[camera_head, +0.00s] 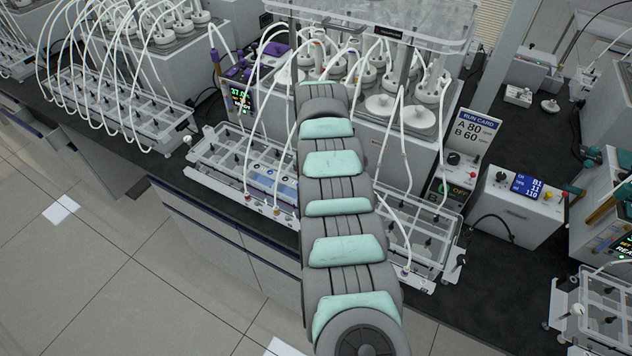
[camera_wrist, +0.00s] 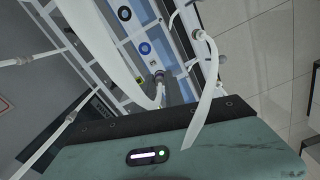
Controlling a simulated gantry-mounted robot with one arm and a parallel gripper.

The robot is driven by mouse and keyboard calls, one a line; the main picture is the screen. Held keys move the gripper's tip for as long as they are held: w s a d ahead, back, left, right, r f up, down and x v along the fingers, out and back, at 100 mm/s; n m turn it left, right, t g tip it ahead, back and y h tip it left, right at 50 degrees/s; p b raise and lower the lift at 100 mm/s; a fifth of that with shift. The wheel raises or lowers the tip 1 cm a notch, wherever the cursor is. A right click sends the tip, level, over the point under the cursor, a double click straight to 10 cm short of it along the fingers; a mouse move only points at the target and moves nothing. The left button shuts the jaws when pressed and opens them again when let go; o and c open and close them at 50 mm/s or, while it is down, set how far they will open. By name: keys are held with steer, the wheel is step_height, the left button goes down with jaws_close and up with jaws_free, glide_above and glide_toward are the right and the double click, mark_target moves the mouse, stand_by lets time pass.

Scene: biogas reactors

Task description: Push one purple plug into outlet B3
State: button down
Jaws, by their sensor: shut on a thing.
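My gripper (camera_wrist: 172,92) is at the rail, seen from its teal and black housing in the wrist view. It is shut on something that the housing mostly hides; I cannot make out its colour. In the head view my arm covers the gripper. A pale rail (camera_wrist: 134,32) with round blue-ringed marks lies just beyond it. A grey fitting (camera_wrist: 158,75) sits by the rail near the jaws, with a white piece beside it. Outlet B3 cannot be read.
White tubes (camera_wrist: 207,95) curve close in front of the wrist camera. Clear racks (camera_head: 235,155) with several tubes line the bench front. A run card (camera_head: 472,130) reads A 80, B 60. A control box (camera_head: 522,208) stands right. Open floor lies at the left.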

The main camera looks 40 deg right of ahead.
steer(key=c, duration=1.3)
jaws_free()
steer(key=shift+c, duration=0.2)
step_height(320, 180, up, 11)
steer(key=p, duration=0.1)
steer(key=shift+f, duration=0.15)
